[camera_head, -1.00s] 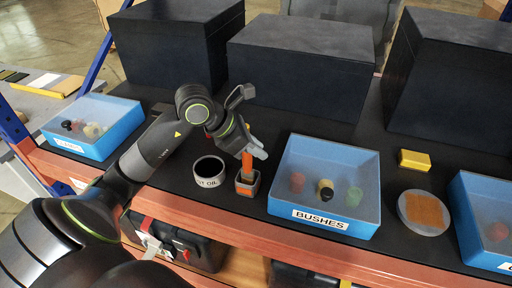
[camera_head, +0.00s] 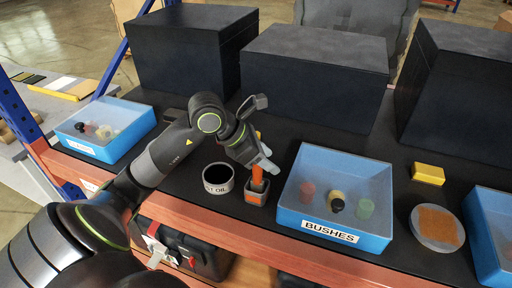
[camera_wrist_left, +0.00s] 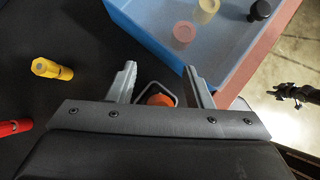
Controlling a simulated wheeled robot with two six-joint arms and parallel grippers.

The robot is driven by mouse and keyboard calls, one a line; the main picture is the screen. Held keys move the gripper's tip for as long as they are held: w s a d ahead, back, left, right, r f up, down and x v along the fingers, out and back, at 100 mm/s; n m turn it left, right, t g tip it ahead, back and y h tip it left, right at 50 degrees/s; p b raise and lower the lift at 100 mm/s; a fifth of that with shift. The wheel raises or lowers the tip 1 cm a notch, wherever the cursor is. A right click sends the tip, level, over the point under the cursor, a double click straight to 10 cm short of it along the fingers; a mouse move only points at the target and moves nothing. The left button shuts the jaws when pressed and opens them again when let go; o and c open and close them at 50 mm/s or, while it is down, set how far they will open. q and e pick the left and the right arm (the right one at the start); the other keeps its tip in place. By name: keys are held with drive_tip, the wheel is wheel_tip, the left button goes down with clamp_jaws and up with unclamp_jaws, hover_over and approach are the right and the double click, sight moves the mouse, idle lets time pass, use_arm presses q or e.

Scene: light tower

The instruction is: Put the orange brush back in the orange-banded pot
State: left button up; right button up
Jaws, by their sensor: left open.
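The orange-banded pot (camera_head: 256,196) is a small square grey pot standing on the black shelf top between the oil tin and the BUSHES bin. The orange brush (camera_head: 257,173) stands in it, its upper part partly hidden by my left gripper (camera_head: 266,162). In the left wrist view the brush (camera_wrist_left: 159,99) shows as an orange end inside the dark pot rim (camera_wrist_left: 143,88). The open fingers of my left gripper (camera_wrist_left: 162,82) are on either side of it, with gaps. A dark jointed part at the right of the wrist view looks like my right gripper (camera_wrist_left: 283,95); its jaws are unclear.
The oil tin (camera_head: 218,180) stands close left of the pot, the blue BUSHES bin (camera_head: 330,231) close right. Large dark boxes (camera_head: 315,75) line the back. A yellow block (camera_head: 428,174) and a round disc (camera_head: 437,228) lie farther right. Yellow (camera_wrist_left: 52,69) and red (camera_wrist_left: 15,127) cylinders show in the wrist view.

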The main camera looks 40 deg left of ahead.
use_arm(q)
drive_tip(key=p+v, duration=1.2)
drive_tip(key=v, duration=0.5)
drive_tip(key=shift+r+p, duration=0.15)
drive_tip(key=shift+p, duration=0.15)
idle(0.9)
drive_tip(key=shift+s, duration=0.1)
